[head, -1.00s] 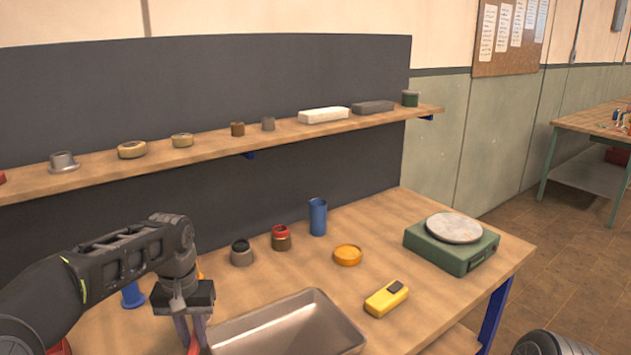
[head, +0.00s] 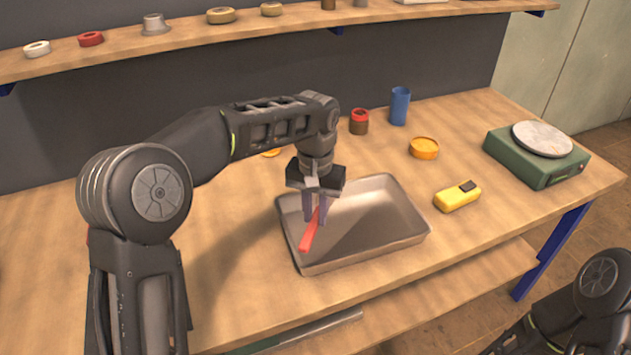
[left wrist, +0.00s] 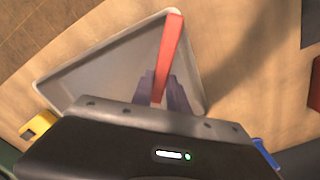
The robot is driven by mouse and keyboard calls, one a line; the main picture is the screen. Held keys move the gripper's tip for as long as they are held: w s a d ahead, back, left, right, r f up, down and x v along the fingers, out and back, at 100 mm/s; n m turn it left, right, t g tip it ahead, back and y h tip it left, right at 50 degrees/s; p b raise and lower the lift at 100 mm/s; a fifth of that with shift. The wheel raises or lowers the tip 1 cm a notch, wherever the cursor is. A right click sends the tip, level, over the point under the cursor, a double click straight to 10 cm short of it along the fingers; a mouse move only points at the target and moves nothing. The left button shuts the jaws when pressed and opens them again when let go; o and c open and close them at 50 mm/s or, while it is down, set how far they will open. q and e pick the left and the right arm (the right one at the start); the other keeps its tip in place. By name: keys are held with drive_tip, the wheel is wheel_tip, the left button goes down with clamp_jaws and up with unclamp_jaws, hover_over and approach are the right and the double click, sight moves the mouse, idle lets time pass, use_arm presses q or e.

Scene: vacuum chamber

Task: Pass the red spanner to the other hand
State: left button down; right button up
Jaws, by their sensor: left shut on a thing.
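The red spanner (head: 310,232) is a long red bar held between the fingers of my left gripper (head: 315,212), over the left part of a grey metal tray (head: 391,237). In the left wrist view the spanner (left wrist: 168,50) points away from the gripper (left wrist: 165,92), which is shut on it, and its far end reaches the tray's rim. The end nearer the gripper is hidden. Whether the spanner touches the tray, I cannot tell. Part of my right arm shows at the bottom right of the head view; its gripper is not in view.
A yellow meter (head: 457,197), an orange dish (head: 423,148), a blue cup (head: 400,106) and a red-topped jar (head: 359,121) stand behind and right of the tray. A green scale (head: 535,158) is at the table's right end. A shelf (head: 190,38) with small parts runs above.

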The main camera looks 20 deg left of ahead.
use_arm(q)
drive_tip(key=s+d+m, duration=0.1)
drive_tip(key=s+d, duration=0.2)
drive_tip(key=d, duration=1)
drive_tip(key=shift+s+m, duration=0.25)
drive_tip(key=shift+m, duration=0.05)
drive_tip(key=shift+r, duration=0.1)
